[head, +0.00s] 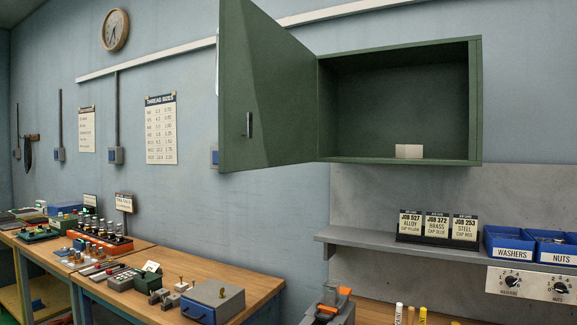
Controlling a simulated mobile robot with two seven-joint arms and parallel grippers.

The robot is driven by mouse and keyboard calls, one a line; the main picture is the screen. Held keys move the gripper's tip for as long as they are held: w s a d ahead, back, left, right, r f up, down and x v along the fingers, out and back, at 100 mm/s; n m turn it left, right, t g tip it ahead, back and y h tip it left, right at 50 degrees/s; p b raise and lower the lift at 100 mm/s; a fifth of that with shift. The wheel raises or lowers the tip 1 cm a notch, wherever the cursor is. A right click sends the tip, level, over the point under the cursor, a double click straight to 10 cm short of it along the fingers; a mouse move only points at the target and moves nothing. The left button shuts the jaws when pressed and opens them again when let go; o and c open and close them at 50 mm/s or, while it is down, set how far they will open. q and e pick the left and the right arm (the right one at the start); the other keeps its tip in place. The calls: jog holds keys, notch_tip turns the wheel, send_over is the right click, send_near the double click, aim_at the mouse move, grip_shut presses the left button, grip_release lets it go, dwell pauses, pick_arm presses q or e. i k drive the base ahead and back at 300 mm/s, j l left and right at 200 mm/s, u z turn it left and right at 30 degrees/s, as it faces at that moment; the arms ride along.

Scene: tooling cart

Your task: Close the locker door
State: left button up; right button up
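The green locker (400,160) hangs on the wall at the upper right of the head view. Its door (265,90) is hinged on the left side and stands wide open, swung out to the left toward me. A small dark handle (249,124) is on the door near its free left edge. The locker's inside is visible, with a small pale block (409,151) on its floor. Neither of my grippers can be made out in this view, and nothing is seen touching the door.
A grey shelf (370,238) below the locker carries job cards (437,226) and blue bins (508,246). A grey device with orange parts (330,305) stands at the bottom edge. A wooden bench (255,280) with several tools runs left. The space before the locker looks clear.

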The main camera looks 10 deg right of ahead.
aim_at(262, 70)
jog(key=i+j+z, duration=0.15)
jog(key=z, duration=0.3)
jog(key=i+j+z, duration=0.15)
jog(key=z, duration=0.25)
jog(key=i+j+z, duration=0.1)
jog(key=j, duration=0.2)
jog(key=i+j+z, duration=0.1)
jog(key=j, duration=0.2)
jog(key=i+j+z, duration=0.1)
jog(key=j, duration=0.2)
jog(key=i+j, duration=0.75)
jog(key=j+z, duration=0.55)
